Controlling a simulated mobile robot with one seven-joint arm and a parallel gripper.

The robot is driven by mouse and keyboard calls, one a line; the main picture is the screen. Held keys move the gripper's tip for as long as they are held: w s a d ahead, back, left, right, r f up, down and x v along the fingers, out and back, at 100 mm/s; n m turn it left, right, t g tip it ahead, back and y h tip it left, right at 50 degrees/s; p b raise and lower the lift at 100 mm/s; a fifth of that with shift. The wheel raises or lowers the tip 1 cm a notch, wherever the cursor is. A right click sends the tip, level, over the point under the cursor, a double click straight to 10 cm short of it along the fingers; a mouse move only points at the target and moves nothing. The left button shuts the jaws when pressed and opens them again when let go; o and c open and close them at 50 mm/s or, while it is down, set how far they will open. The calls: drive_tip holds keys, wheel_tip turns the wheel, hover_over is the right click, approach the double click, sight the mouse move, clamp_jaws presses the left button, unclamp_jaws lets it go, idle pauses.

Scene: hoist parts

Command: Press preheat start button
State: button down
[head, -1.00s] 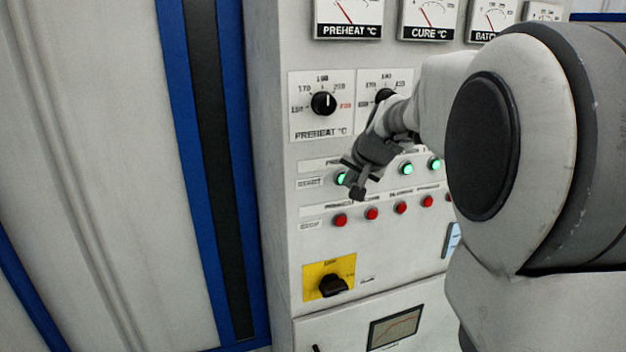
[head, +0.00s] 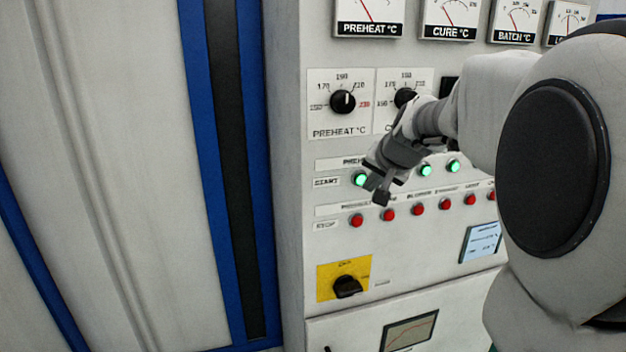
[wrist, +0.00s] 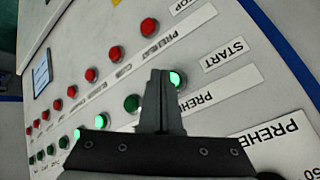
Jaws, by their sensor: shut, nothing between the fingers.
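The preheat start button (head: 361,178) glows green at the left end of the START row on the panel. In the wrist view the lit button (wrist: 177,79) shows just right of my fingertips, which partly cover its left edge. My gripper (head: 378,194) is shut and empty, in front of the panel, a little right of and below this button in the head view. In the wrist view the closed fingers (wrist: 160,78) stand between the lit button and a dark green button (wrist: 131,103). I cannot tell whether the fingertips touch the panel.
Red stop buttons (head: 357,220) run in a row below. Above are the preheat knob (head: 343,102) and dial gauges (head: 369,15). A yellow-plated rotary switch (head: 345,281) and a small screen (head: 481,242) sit lower. My arm covers the panel's right part.

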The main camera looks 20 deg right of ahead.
drive_tip(key=s+b, duration=0.2)
drive_tip(key=s, duration=0.3)
idle(0.6)
drive_tip(key=s+a+f+n+g, duration=0.1)
drive_tip(key=s+a+f+n, duration=0.3)
drive_tip(key=s+a, duration=0.3)
drive_tip(key=s+a+f+n+g, duration=0.2)
drive_tip(key=s+a+f+n, duration=0.2)
drive_tip(key=s, duration=1.2)
drive_tip(key=a, duration=0.3)
drive_tip(key=shift+a+y, duration=0.2)
drive_tip(key=shift+y, duration=0.1)
